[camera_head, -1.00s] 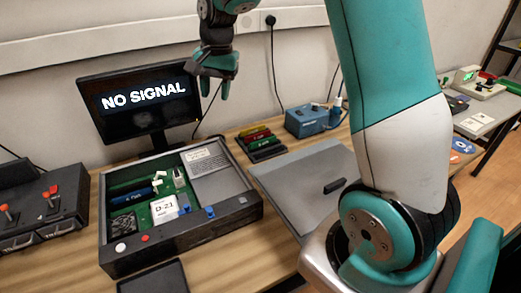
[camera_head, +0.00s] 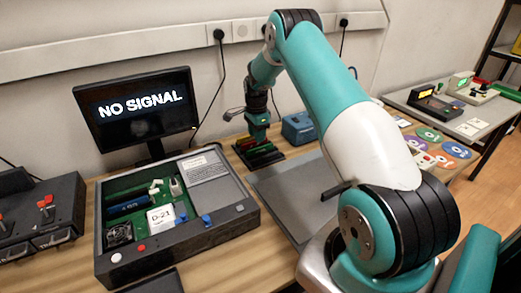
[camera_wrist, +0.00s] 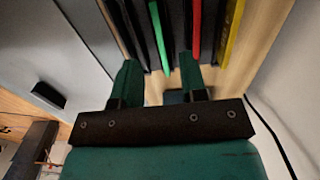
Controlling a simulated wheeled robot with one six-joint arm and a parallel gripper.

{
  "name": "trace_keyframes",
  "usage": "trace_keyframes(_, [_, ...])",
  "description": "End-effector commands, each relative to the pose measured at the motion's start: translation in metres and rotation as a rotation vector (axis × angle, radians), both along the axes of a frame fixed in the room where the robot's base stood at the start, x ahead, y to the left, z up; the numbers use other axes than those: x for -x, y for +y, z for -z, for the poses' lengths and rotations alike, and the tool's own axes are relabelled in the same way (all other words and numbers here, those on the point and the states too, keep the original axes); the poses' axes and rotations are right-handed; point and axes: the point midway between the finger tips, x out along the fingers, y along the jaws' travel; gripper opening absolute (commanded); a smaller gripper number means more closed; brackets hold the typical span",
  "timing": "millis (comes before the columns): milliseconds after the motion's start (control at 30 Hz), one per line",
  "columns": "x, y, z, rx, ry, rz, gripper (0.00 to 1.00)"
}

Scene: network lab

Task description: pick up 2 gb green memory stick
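The green memory stick (camera_wrist: 160,38) stands in a dark rack (camera_head: 272,160) on the table, between a dark slot and a red stick (camera_wrist: 196,30) in the wrist view. My gripper (camera_wrist: 158,64) is open, its two green fingertips on either side of the green stick's near end. The right fingertip is close to the red stick; I cannot tell whether they touch. In the head view my gripper (camera_head: 258,139) points down just over the rack and hides part of the sticks. The label with the stick's size is not readable.
A yellow stick (camera_wrist: 233,32) stands at the right of the rack. A blue box (camera_head: 299,128) is right behind the rack. An open case with a green board (camera_head: 237,211) lies to the left, before a monitor (camera_head: 136,112). A flat grey panel (camera_head: 290,196) lies in front.

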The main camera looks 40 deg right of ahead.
Motion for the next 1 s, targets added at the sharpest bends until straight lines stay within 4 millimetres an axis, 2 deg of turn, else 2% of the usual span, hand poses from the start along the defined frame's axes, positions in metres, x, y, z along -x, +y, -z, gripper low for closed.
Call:
trace_keyframes(267, [0.001,-0.001,0.022,-0.001,0.001,-0.001,0.39])
trace_keyframes(500, [0.001,-0.003,0.057,0.0,0.0,-0.002,0.39])
trace_keyframes(800, [0.001,-0.003,0.063,0.001,-0.002,-0.001,0.39])
trace_keyframes(967, [0.001,-0.003,0.063,0.001,-0.002,-0.001,0.03])
trace_keyframes(1000, [0.001,-0.003,0.063,0.001,-0.002,-0.001,0.0])
